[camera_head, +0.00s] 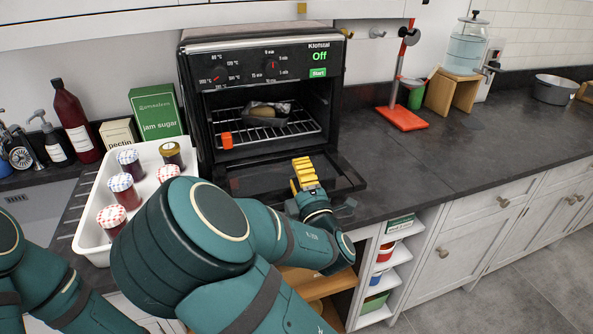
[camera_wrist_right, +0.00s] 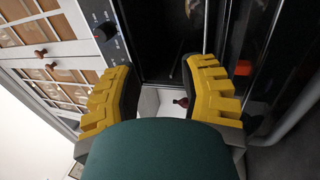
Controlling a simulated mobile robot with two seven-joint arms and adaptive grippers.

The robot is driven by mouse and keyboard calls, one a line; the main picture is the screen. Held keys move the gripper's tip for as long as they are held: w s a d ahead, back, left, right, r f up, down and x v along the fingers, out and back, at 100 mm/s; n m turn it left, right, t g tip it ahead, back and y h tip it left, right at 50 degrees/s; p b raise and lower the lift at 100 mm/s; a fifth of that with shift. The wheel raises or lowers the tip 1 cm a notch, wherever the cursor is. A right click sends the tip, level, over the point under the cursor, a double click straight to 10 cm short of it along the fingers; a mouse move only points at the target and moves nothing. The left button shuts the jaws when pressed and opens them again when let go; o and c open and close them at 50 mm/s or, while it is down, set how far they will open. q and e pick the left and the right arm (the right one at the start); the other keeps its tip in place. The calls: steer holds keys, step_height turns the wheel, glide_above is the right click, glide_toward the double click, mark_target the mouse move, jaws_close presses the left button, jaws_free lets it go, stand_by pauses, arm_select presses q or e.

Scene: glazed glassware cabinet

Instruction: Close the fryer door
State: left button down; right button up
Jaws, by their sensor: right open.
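The fryer (camera_head: 262,62) is a black countertop oven, its display reading "Off". Its door (camera_head: 240,180) is swung down, lying open and low in front of the cavity. A wire rack (camera_head: 290,128) with an orange clip holds a small tin with food in it. My right gripper (camera_head: 305,174) has yellow fingers and is over the right part of the door; I cannot tell whether it touches. In the wrist view my right gripper (camera_wrist_right: 163,82) is open and empty, with the fryer's knob (camera_wrist_right: 105,31) at left. My left gripper is out of view.
A white tray (camera_head: 86,228) with several jars stands left of the fryer, near my right arm. A green jam sugar box (camera_head: 157,112) and bottles are behind it. A red stand (camera_head: 402,118) is to the right. The counter (camera_head: 450,150) right of the fryer is mostly clear.

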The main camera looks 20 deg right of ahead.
steer(key=shift+x, duration=1.15)
jaws_close()
